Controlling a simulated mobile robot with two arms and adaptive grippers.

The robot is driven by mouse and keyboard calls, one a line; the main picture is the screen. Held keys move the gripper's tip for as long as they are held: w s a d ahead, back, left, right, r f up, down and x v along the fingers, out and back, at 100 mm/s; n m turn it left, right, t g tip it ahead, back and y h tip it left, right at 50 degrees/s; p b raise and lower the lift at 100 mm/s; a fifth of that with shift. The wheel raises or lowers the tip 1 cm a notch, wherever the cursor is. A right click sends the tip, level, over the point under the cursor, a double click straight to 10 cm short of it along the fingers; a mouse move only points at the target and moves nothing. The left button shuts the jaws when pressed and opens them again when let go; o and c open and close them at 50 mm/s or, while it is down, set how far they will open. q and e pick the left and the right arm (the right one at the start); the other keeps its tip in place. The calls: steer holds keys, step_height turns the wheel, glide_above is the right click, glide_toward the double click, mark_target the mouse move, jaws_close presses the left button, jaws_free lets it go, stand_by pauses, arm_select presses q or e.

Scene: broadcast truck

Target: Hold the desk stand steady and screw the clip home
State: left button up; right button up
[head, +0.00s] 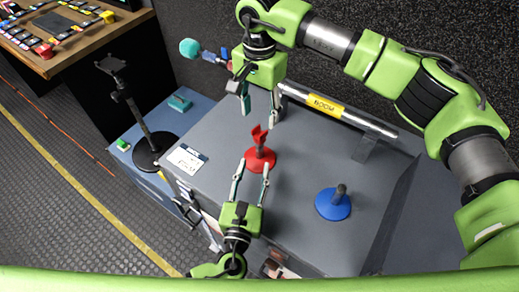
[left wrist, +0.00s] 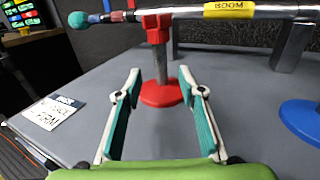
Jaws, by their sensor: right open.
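The red desk stand (head: 262,160) stands upright on the grey desktop, with a round red base and a grey post. The red clip (head: 259,134) sits on top of its post; the thread is hidden. The stand (left wrist: 161,93) and clip (left wrist: 156,24) also show in the left wrist view. My left gripper (head: 254,165) is open, its fingertips on either side of the stand near the base. In the left wrist view (left wrist: 163,85) the post stands between the tips with gaps on both sides. My right gripper (head: 260,108) is open and empty, behind and above the clip.
A boom pole (head: 340,110) with a yellow label lies across the back. A blue stand (head: 334,203) with a bare post is at right. A white card (head: 187,160) lies at left. A black stand (head: 146,150) stands beyond the desk's left side.

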mark_target(259, 150)
arm_select(q)
steer(key=w, duration=0.2)
steer(key=w+d, duration=0.1)
steer(key=w, duration=0.5)
steer(key=shift+w+d, duration=0.25)
steer(key=shift+d, duration=0.1)
steer(key=shift+c, duration=0.3)
jaws_close()
